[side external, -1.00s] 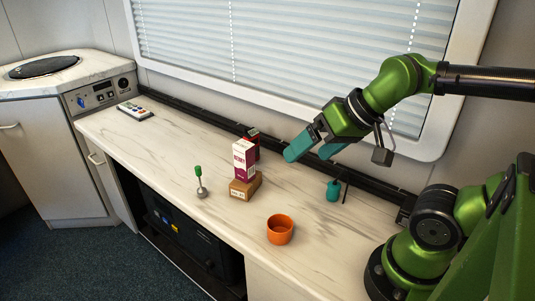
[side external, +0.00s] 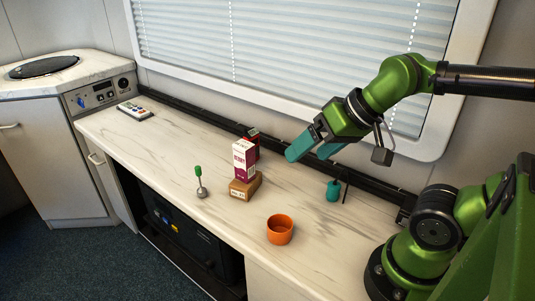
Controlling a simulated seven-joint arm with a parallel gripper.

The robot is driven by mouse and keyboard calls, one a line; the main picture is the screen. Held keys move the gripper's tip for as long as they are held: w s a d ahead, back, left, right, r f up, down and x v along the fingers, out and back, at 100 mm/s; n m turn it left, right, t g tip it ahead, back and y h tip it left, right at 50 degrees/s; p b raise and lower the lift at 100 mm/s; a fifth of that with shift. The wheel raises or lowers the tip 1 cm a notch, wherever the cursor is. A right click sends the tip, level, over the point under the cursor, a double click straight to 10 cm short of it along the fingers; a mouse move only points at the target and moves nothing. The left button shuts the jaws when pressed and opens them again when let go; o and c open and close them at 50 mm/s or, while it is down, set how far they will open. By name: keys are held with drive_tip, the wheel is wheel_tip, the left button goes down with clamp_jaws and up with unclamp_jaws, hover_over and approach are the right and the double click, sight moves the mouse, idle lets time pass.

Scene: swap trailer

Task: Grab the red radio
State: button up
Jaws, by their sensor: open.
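A small red and dark object (side external: 254,135), which looks like the red radio, stands near the back of the counter. It is partly hidden behind a white and maroon carton (side external: 243,158), so its full shape does not show. My gripper (side external: 311,154) has teal fingers and is open and empty. It hangs above the counter, to the right of the red object and apart from it.
The carton stands on a brown box (side external: 245,187). A green-handled tool (side external: 200,182) stands left of it, and an orange cup (side external: 280,229) is in front. A teal bottle (side external: 333,190) stands to the right. A remote (side external: 135,110) lies far left. The window blind (side external: 290,60) rises behind.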

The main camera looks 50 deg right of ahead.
drive_tip(key=n+g+h, duration=0.2)
drive_tip(key=n+g, duration=0.1)
approach(251, 133)
drive_tip(key=x, duration=0.7)
drive_tip(key=shift+w+f, duration=0.1)
drive_tip(key=shift+f, duration=0.3)
drive_tip(key=shift+d+x, duration=0.2)
drive_tip(key=shift+x, duration=2.55)
drive_tip(key=c, duration=1.2)
